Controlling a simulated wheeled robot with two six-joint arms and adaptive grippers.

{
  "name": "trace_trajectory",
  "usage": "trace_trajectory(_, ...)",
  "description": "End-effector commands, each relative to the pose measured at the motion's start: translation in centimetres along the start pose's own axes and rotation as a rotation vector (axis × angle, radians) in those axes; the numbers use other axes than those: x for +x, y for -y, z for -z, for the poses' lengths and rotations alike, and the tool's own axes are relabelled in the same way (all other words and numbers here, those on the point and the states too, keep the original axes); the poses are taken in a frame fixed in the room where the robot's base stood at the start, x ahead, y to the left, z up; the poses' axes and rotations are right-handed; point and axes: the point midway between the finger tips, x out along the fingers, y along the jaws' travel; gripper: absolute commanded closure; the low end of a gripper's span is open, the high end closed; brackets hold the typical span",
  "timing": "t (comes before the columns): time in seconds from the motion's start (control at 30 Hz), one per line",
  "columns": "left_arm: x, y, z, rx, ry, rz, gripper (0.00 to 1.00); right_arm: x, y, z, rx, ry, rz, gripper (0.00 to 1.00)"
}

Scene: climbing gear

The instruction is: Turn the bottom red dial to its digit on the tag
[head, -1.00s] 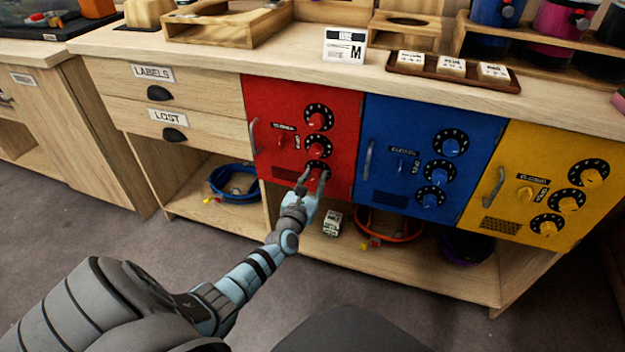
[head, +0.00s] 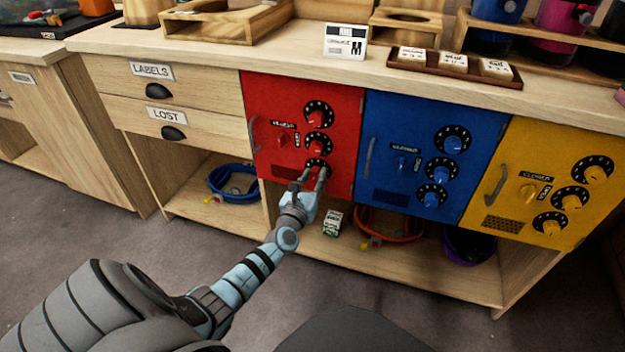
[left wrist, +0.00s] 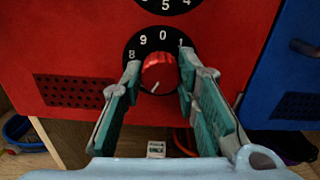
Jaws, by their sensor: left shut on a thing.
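The red door (head: 345,130) carries a column of three red dials. The bottom red dial (head: 315,164) is partly hidden by my fingers in the head view. In the left wrist view its red knob (left wrist: 158,73) sits on a black disc with white digits; 8, 9, 0 and 1 show along the top. A white line on the knob points down and left. My left gripper (left wrist: 160,68) is shut on this knob, one finger on each side. Three small pale tags (head: 453,61) stand in a brown tray on the counter, their writing too small to read. My right gripper is out of view.
A blue door (head: 400,130) and a yellow door (head: 515,185) with similar dials stand to the right. The red door's handle (head: 254,134) is at its left edge. Below are an open shelf with a small box (head: 333,222) and an orange coil (head: 395,236).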

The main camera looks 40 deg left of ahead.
Motion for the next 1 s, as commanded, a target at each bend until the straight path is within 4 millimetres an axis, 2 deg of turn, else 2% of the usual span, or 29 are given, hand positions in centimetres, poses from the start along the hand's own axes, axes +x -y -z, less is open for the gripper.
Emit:
trace_trajectory(0.6,0.1,-0.2,-0.2,-0.288,0.006,-0.002,0.99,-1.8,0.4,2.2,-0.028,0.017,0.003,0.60)
trace_trajectory(1.0,0.1,-0.2,-0.2,-0.371,0.006,-0.003,0.99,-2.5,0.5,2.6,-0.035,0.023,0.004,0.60)
